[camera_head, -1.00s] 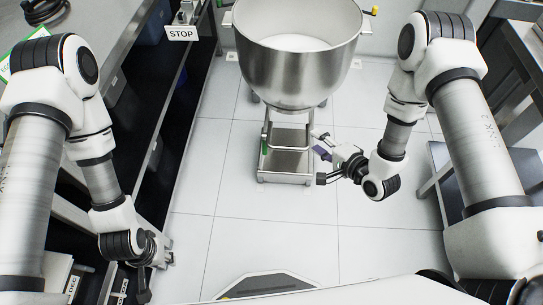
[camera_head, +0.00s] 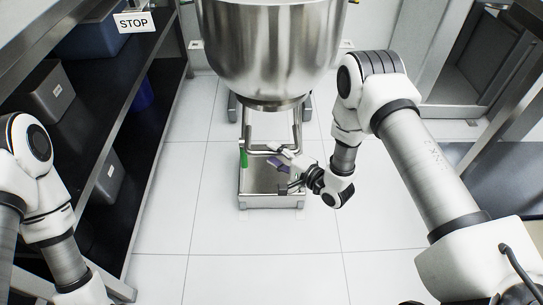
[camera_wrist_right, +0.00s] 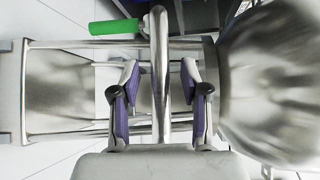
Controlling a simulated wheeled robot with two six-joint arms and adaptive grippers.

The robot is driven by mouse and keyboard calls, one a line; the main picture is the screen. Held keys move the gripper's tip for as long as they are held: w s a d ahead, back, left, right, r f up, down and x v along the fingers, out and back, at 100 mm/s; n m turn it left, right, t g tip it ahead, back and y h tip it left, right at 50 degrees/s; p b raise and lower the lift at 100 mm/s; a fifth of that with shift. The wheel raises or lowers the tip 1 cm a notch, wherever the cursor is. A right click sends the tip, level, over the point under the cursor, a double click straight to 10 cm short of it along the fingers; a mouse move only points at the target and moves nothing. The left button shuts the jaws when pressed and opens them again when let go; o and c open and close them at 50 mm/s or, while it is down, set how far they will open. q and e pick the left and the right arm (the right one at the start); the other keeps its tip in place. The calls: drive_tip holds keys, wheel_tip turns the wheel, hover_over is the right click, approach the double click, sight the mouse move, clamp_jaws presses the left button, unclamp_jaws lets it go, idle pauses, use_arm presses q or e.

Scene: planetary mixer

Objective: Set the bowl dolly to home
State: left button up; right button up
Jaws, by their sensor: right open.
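The bowl dolly (camera_head: 271,201) is a low steel base with an upright tube frame, and the big steel bowl (camera_head: 268,45) sits above it. A green grip (camera_head: 243,158) is on the dolly's left side; it also shows in the right wrist view (camera_wrist_right: 114,27). My right gripper (camera_head: 282,170) is open at the dolly's tube frame. In the right wrist view, a steel handle bar (camera_wrist_right: 159,70) runs between the two purple-padded fingers, with gaps on both sides. My left arm shows at the lower left, but its gripper is out of view.
A dark shelf rack (camera_head: 105,130) with bins stands along the left, carrying a STOP sign (camera_head: 133,22). Steel furniture (camera_head: 470,60) stands at the right. White tiled floor (camera_head: 240,260) is clear in front of the dolly.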

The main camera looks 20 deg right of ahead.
drive_tip(key=shift+x, duration=0.75)
use_arm(q)
drive_tip(key=shift+f, duration=0.2)
use_arm(e)
clamp_jaws()
drive_tip(key=shift+w, duration=0.15)
